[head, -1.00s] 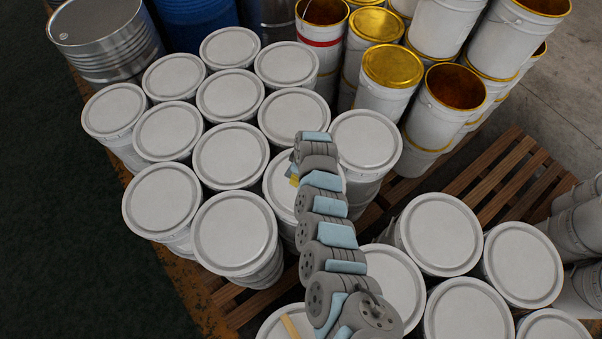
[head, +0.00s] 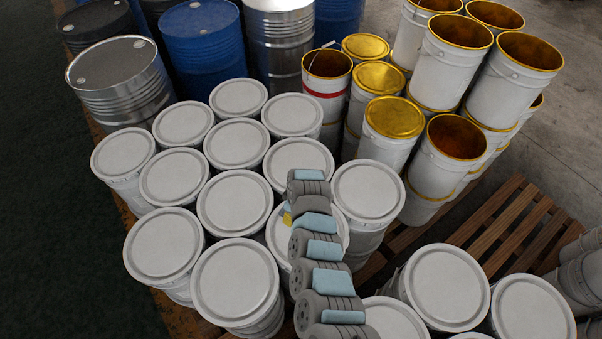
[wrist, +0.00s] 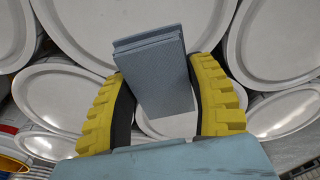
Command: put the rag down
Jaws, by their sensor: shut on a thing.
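The rag (wrist: 152,72) is a folded, blue-grey, block-like bundle in the wrist view. My gripper (wrist: 163,85) has yellow ribbed fingers on both sides of the rag and is shut on it. White bucket lids lie behind the rag in that view; I cannot tell how far below it they are. In the head view, a little yellow of my gripper (head: 287,218) shows beside my arm, over a white-lidded bucket (head: 330,228) in the cluster. The rag cannot be made out there.
Closely packed white-lidded buckets (head: 235,205) surround my arm. Open buckets with golden insides (head: 453,140) are stacked behind on the right. Blue (head: 202,50) and steel drums (head: 120,80) stand at the back left. A wooden pallet (head: 505,230) has bare slats at right.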

